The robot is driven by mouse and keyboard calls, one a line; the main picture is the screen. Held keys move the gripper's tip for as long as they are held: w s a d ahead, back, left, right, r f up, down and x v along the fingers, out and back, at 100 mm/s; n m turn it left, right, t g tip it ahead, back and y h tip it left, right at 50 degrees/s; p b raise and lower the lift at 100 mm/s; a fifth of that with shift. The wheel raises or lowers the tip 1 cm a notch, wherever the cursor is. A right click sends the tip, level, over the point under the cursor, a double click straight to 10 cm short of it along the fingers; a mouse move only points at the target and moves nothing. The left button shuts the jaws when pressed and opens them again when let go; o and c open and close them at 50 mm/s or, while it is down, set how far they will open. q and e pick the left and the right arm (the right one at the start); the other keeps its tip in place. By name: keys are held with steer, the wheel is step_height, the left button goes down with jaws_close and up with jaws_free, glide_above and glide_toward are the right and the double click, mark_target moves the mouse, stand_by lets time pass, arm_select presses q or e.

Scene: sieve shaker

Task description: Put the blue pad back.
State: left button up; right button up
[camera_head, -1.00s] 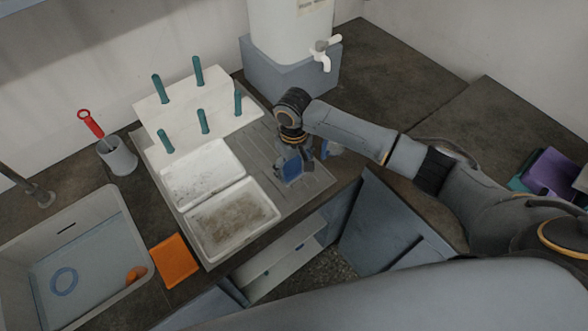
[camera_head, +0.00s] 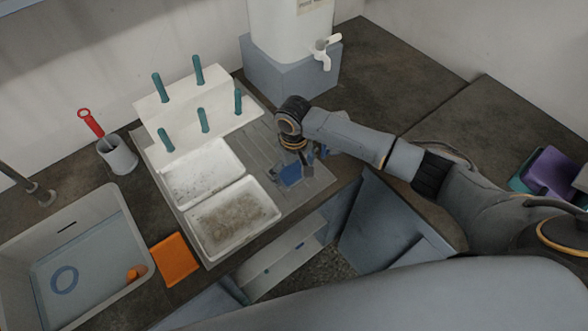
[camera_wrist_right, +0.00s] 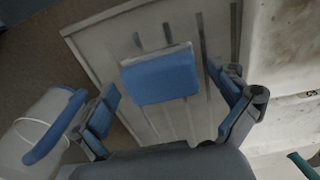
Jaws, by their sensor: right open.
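The blue pad (camera_head: 291,174) rests on the right end of the grey ribbed drainboard (camera_head: 318,182), right of the white trays. In the right wrist view the pad (camera_wrist_right: 160,79) shows a broad blue face and a thin pale edge. My right gripper (camera_head: 303,160) is over the pad. In its wrist view the fingers (camera_wrist_right: 167,85) are spread wide, with a gap between each finger and the pad, so it is open and empty. My left gripper is not in view.
Two white trays (camera_head: 235,184) and a white rack with teal pegs (camera_head: 203,120) stand left of the pad. A pale rounded object with a blue rim (camera_wrist_right: 35,130) is close beside one finger. A white tank with a tap (camera_head: 327,47) stands behind. The counter's front edge is near.

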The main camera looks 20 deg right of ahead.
mark_target(294, 171)
step_height(294, 171, up, 12)
steer(key=b, duration=0.1)
steer(key=shift+r, duration=0.15)
stand_by(0.6)
